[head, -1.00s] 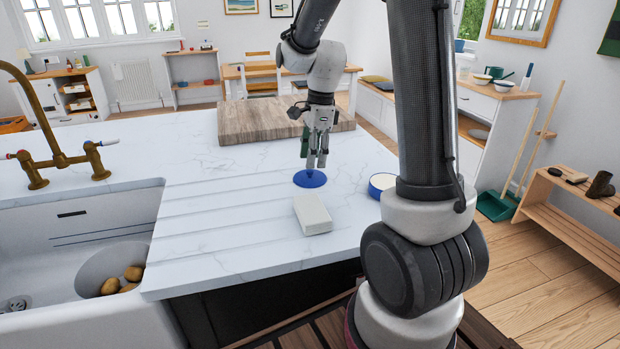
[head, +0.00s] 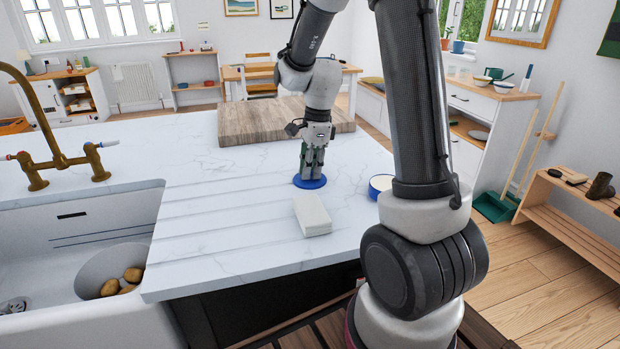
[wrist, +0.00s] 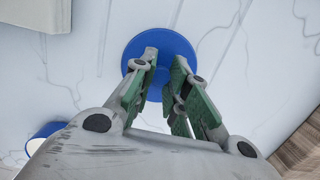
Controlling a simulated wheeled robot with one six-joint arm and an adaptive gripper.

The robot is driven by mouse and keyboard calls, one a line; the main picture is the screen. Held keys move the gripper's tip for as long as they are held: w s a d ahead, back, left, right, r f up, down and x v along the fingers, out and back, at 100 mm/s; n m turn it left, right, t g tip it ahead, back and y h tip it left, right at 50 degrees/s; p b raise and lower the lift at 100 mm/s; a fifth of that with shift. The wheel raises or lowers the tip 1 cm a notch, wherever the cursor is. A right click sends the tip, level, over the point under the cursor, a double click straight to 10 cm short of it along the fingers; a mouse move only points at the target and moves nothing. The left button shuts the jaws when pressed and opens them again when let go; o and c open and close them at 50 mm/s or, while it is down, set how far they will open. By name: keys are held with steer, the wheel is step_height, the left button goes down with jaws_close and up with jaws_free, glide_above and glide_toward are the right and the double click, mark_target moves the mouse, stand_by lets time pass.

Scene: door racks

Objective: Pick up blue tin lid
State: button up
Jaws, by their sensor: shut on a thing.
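The blue tin lid (head: 310,182) is a flat round disc on the white marble counter, and it also shows in the wrist view (wrist: 160,36). My gripper (head: 311,173) points straight down over the lid. In the wrist view my gripper (wrist: 163,62) has its fingertips at the lid's middle, shut on a part of it that the fingers hide. The lid appears to rest on the counter still. The round blue tin (head: 381,184) with a pale inside stands to the right, partly behind my arm, and shows at the lower left of the wrist view (wrist: 42,138).
A white block (head: 313,215) lies on the counter just in front of the lid. A wooden board (head: 270,125) lies behind. The sink (head: 60,245) with several potatoes and a brass tap (head: 55,150) are at the left. The counter between sink and lid is clear.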

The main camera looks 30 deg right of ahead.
step_height(320, 180, up, 10)
steer(key=a, duration=0.2)
steer(key=shift+a+r+n, duration=0.2)
steer(key=shift+a+n, duration=0.05)
steer(key=shift+n, duration=0.05)
